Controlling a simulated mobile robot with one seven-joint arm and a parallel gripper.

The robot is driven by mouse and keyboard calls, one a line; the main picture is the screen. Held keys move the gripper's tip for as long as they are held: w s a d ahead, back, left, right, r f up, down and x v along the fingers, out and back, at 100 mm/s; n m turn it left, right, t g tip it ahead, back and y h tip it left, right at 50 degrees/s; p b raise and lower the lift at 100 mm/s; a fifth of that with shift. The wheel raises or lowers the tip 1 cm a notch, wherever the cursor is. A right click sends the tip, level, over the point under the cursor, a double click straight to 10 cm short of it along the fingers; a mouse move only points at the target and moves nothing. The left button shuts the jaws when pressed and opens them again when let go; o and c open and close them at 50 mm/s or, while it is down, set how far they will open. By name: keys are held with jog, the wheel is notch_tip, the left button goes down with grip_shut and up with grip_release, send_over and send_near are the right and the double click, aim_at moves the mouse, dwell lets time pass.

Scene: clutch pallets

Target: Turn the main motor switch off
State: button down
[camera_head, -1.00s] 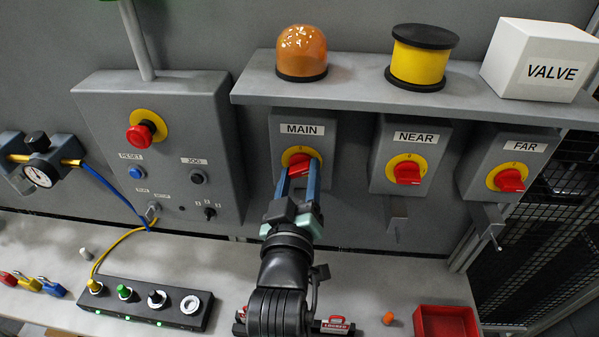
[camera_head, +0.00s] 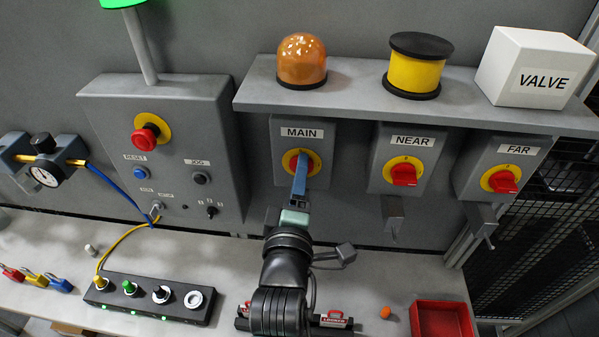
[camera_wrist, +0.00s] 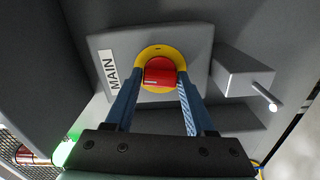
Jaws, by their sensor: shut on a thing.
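The MAIN switch box (camera_head: 322,141) hangs under the shelf in the head view. Its yellow plate (camera_head: 313,165) shows around my gripper's tips, with the red knob mostly hidden behind them. In the wrist view the red knob (camera_wrist: 160,71) sits on the yellow plate (camera_wrist: 148,53), between my two blue fingers. My gripper (camera_head: 300,164) is shut on this knob. The head view shows the fingers nearly edge-on, one in front of the other.
The NEAR switch (camera_head: 404,174) and FAR switch (camera_head: 504,181) are to the right, with metal brackets below. The shelf (camera_head: 355,98) overhangs the switches. A control panel (camera_head: 165,170) stands left. A red bin (camera_head: 468,305) sits on the table.

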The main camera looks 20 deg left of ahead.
jog(key=shift+n, duration=0.9)
jog(key=shift+p, duration=0.3)
jog(key=shift+c, duration=1.6)
grip_release()
jog(key=shift+s, duration=0.1)
jog(key=b+v, duration=0.5)
jog(key=v, duration=0.7)
jog(key=shift+s, duration=0.4)
jog(key=shift+d, duration=0.15)
